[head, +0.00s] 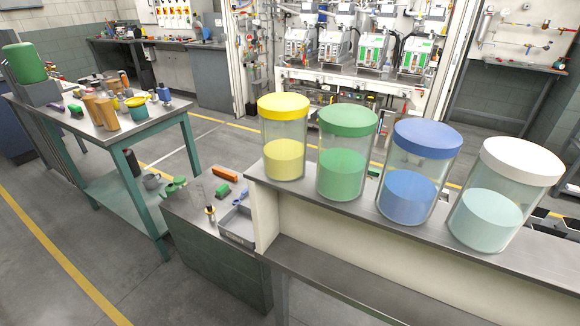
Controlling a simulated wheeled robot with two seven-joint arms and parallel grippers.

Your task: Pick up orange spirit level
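An orange bar-shaped thing (225,173), which looks like the spirit level, lies on the far part of the low grey cabinet top in the middle of the head view. It is small in the picture, and its vials cannot be made out. A green block-like object (223,190) lies close to it on the near side. Neither of my grippers shows in the head view.
A shelf at right holds large jars with yellow (283,107), green (347,119), blue (427,138) and white (522,161) lids, beside the cabinet. A grey tray (238,238) sits on the cabinet. A cluttered green-legged table (150,131) stands left. Floor at lower left is clear.

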